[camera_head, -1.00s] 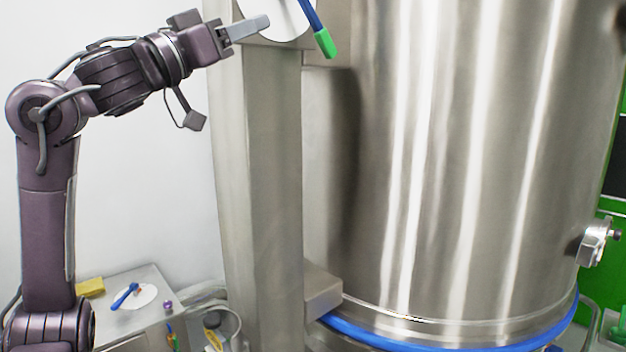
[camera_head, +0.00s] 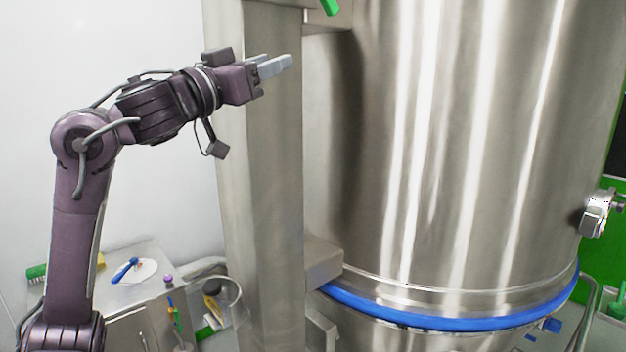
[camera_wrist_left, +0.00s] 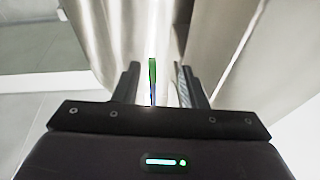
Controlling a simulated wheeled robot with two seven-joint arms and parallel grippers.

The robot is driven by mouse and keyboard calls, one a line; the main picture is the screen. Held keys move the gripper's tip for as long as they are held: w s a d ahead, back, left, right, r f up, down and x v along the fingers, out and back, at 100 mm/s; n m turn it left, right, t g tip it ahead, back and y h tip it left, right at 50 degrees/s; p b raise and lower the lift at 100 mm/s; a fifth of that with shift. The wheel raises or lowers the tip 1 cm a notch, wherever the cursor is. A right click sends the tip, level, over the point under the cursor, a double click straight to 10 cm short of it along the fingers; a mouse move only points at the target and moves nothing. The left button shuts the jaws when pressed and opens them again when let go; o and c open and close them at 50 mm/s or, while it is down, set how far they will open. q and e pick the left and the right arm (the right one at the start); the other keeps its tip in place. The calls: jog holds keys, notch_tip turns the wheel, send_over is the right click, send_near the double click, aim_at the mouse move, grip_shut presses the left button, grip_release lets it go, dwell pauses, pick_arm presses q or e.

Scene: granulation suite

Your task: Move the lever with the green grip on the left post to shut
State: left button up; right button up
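The lever's green grip (camera_head: 329,6) shows at the top edge of the head view, beside the left steel post (camera_head: 265,160). The rest of the lever and its plate are out of that view. My left gripper (camera_head: 288,62) is in front of the post, below and left of the grip. In the left wrist view its two dark fingers (camera_wrist_left: 160,84) are apart. A thin green and blue bar, which looks like the lever (camera_wrist_left: 152,75), appears between them, farther ahead; I see no contact. My right gripper is in neither view.
A large steel vessel (camera_head: 450,150) with a blue band (camera_head: 430,315) stands right of the post. A low bench (camera_head: 110,295) with a blue-handled item on a white disc (camera_head: 140,270) is at lower left. White wall lies behind my left arm.

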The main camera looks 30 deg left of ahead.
pick_arm(q)
jog(key=w+d+f+g+y, duration=0.1)
jog(key=w+d+f, duration=0.1)
jog(key=f, duration=0.8)
jog(key=w+d+f+n+g+y, duration=0.1)
jog(key=w+f, duration=0.4)
jog(key=f, duration=0.6)
jog(key=shift+d+y, duration=0.8)
jog(key=shift+d, duration=0.2)
